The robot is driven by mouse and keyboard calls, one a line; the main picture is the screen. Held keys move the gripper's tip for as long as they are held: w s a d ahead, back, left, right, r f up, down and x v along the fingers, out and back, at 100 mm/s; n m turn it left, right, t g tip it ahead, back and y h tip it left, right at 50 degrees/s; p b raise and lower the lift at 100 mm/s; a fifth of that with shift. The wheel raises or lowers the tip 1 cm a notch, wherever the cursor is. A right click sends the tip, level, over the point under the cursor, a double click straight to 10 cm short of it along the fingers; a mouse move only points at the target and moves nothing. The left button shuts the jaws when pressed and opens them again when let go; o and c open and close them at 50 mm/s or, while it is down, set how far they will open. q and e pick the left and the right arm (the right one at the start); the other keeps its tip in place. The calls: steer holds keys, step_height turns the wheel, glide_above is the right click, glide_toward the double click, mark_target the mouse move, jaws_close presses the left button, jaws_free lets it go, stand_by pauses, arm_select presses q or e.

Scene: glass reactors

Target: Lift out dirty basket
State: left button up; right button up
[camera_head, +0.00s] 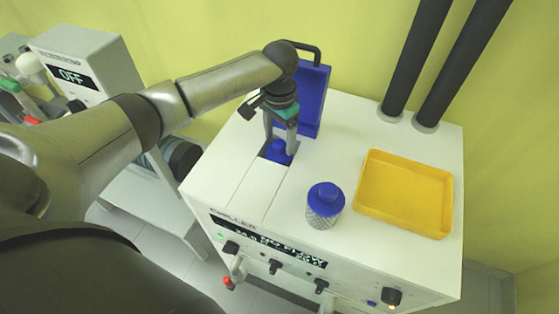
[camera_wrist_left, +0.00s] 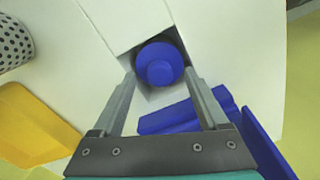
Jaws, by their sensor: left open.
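A blue round basket top (camera_head: 279,152) sits down in a square opening in the white machine's top; in the left wrist view the blue knob (camera_wrist_left: 160,63) shows in the opening, its body hidden below. My left gripper (camera_head: 281,140) points down over this opening. Its two fingers (camera_wrist_left: 160,80) are apart, one on each side of the knob in the wrist view, and I cannot tell whether they touch it. A second basket (camera_head: 324,208), with a dotted pale body and a blue lid, stands on the machine's top. My right gripper is not in view.
A blue cover (camera_head: 313,98) with a black handle stands upright behind the opening. A yellow tray (camera_head: 404,195), empty, lies on the right of the white top. Two dark pipes (camera_head: 430,100) rise at the back right. A device reading OFF (camera_head: 85,65) stands at the left.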

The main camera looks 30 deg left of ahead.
arm_select(q)
steer(key=shift+f, duration=0.55)
jaws_close()
steer(key=shift+r, duration=0.1)
stand_by(0.9)
